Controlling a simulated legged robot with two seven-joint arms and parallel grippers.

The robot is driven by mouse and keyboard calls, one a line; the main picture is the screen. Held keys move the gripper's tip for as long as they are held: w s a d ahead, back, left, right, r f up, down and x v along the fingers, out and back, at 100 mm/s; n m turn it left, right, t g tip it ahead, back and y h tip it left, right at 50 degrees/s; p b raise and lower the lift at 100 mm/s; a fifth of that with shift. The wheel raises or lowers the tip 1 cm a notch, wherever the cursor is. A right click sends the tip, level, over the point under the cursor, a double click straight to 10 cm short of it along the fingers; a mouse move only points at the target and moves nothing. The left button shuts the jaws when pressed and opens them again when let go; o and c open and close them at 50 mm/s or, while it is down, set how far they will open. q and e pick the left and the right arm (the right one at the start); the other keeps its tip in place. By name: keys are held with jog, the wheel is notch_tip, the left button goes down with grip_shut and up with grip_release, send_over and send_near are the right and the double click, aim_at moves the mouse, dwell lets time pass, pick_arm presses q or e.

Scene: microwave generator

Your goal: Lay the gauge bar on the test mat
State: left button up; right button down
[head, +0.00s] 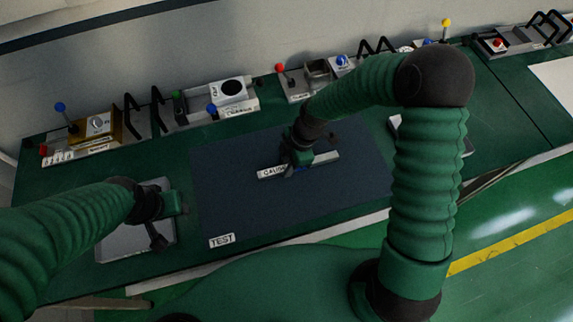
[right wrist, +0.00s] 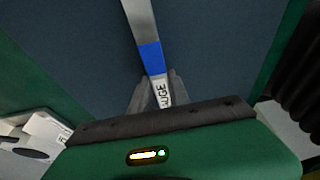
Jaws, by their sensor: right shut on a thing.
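The gauge bar (head: 327,157) is a slim pale bar with a GAUGE label at its left end. In the right wrist view the bar (right wrist: 140,22) is metal grey with a blue band. My right gripper (head: 298,166) is shut on it near the middle, over the dark blue test mat (head: 225,185), which has a TEST label at its front left corner. I cannot tell whether the bar touches the mat. In the right wrist view my right gripper (right wrist: 156,92) has a finger on each side of the bar. My left gripper (head: 160,228) is over a grey tray; its opening is unclear.
The grey tray (head: 108,246) lies left of the mat, and another light tray (head: 467,146) is partly hidden behind my right arm. Control boxes with coloured knobs and levers (head: 232,92) line the back of the green bench. Most of the mat is clear.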

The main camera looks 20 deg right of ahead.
jog(key=shift+s+d+f, duration=0.1)
jog(key=shift+s+f, duration=0.2)
jog(key=c, duration=1.2)
grip_release()
jog(key=shift+a, duration=0.2)
jog(key=shift+o, duration=0.2)
jog(key=shift+d+f, duration=0.1)
jog(key=w+v, duration=0.1)
jog(key=v, duration=1.6)
jog(key=s+d+f+m+t+h, duration=0.1)
jog(key=s+f+m, duration=0.1)
jog(key=s+m, duration=0.3)
jog(key=s+d+f+m+t+h, duration=0.1)
jog(key=s+d+f+m+h, duration=0.1)
jog(key=m, duration=1.1)
jog(key=s+f, duration=0.1)
jog(key=s, duration=0.1)
jog(key=shift+s+t, duration=0.3)
jog(key=shift+s, duration=0.1)
